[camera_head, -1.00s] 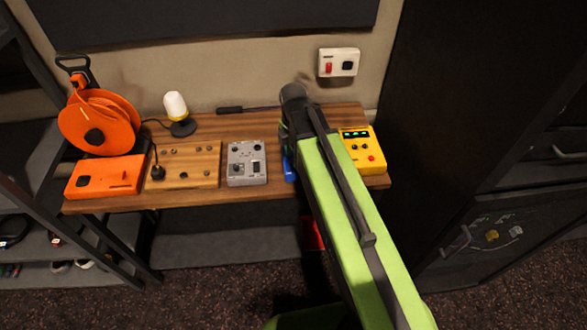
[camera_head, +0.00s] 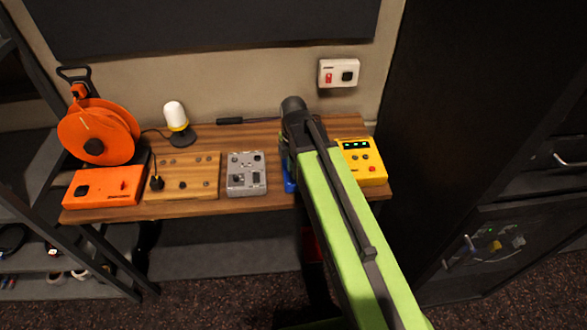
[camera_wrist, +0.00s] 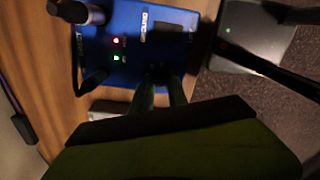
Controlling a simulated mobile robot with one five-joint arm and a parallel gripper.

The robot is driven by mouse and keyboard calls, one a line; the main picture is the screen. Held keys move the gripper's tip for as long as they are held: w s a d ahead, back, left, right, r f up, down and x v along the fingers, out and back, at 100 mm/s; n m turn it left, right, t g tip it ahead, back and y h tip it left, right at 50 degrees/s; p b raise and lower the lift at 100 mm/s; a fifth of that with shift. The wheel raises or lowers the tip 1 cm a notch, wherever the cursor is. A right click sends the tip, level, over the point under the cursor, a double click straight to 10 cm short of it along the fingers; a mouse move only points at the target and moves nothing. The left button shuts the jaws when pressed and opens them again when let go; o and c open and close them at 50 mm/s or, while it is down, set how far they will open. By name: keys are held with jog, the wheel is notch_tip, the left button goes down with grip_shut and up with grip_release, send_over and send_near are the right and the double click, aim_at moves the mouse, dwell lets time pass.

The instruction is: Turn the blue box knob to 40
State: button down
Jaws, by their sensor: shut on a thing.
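The blue box (camera_head: 290,186) lies on the desk between the grey box and the yellow box, mostly hidden behind my arm in the head view. In the wrist view the blue box (camera_wrist: 140,35) shows a red light, a green light and a label. My gripper (camera_wrist: 160,78) reaches down to its face with its two green fingers close together, shut on a dark part that I take for the knob (camera_wrist: 158,70). The fingers hide most of the knob, and its scale and setting cannot be read.
The yellow box (camera_head: 362,162) stands close to the right of my arm, the grey box (camera_head: 246,174) to the left. A wooden panel (camera_head: 185,175), an orange box (camera_head: 104,187), an orange reel (camera_head: 98,132) and a lamp (camera_head: 176,118) fill the left side.

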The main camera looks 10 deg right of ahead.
jog(key=m, duration=0.8)
jog(key=shift+m, duration=0.4)
jog(key=m, duration=0.4)
jog(key=shift+m, duration=2.5)
jog(key=c, duration=1.3)
grip_release()
